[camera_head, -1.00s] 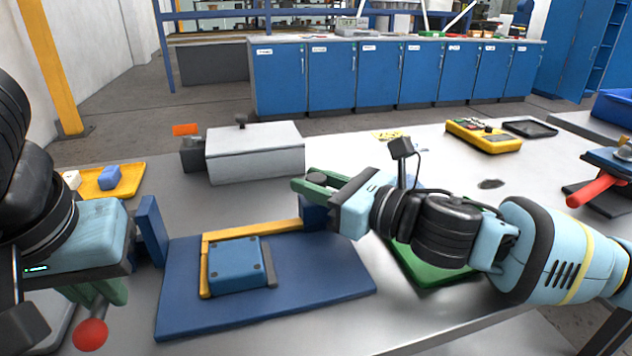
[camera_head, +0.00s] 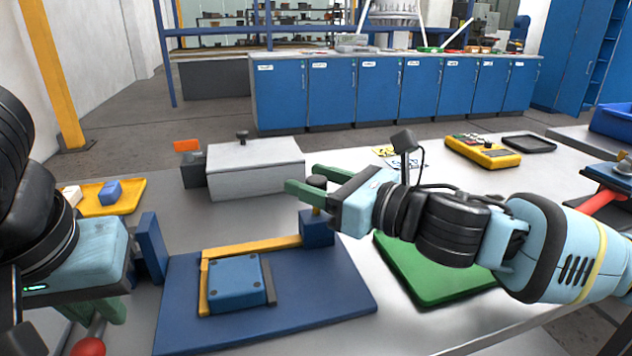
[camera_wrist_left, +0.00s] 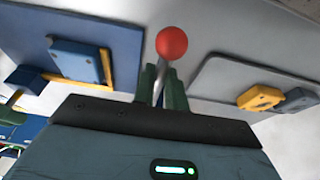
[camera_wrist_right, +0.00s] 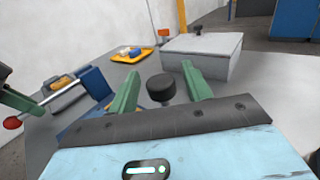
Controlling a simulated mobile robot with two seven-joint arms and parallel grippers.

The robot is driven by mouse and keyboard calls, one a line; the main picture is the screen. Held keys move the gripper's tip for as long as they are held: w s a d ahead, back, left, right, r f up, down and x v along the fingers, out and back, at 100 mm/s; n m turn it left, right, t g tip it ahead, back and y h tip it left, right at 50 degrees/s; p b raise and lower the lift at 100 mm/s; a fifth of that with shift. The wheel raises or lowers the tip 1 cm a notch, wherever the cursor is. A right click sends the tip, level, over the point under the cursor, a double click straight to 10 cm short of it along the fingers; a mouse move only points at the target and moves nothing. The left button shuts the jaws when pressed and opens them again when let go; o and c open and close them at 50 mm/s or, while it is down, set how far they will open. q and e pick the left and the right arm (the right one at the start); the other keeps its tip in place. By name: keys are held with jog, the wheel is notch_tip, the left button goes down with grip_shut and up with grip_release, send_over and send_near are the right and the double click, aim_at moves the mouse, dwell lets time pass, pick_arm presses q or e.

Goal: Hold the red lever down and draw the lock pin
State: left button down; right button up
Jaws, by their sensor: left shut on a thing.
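My left gripper (camera_head: 100,318) is shut on the red lever (camera_head: 88,347), below its ball end. In the left wrist view the red ball (camera_wrist_left: 172,43) shows just past the closed green fingers (camera_wrist_left: 161,78). My right gripper (camera_head: 304,178) is open around the black knob (camera_head: 317,182) of the lock pin. In the right wrist view the knob (camera_wrist_right: 160,88) stands between the two green fingers (camera_wrist_right: 160,72), with a gap visible on each side. The pin's shaft shows above a small blue block (camera_head: 317,230) on the blue base plate (camera_head: 300,285).
A blue cover block (camera_head: 237,282) sits inside a yellow bar frame (camera_head: 250,246) on the plate. A grey box (camera_head: 255,170) stands behind, a yellow tray (camera_head: 105,198) at left. A green mat (camera_head: 430,275) lies under my right arm. A yellow case (camera_head: 482,151) is further back.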

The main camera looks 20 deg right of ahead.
jog(key=v, duration=1.2)
pick_arm(q)
jog(key=shift+r, duration=0.1)
pick_arm(e)
jog(key=shift+s+r, duration=0.1)
jog(key=shift+r, duration=0.1)
pick_arm(q)
jog(key=shift+w+r+g+p, duration=0.2)
jog(key=shift+r+g+p, duration=0.3)
jog(key=shift+r+p, duration=0.65)
jog(key=shift+w+r+g+p, duration=0.2)
jog(key=shift+r+g+p, duration=0.45)
jog(key=shift+p, duration=0.75)
pick_arm(e)
notch_tip(320, 180, up, 6)
jog(key=shift+s+r, duration=0.25)
jog(key=shift+s, duration=0.1)
pick_arm(q)
jog(key=shift+r, duration=0.1)
jog(key=c, duration=1.3)
grip_release()
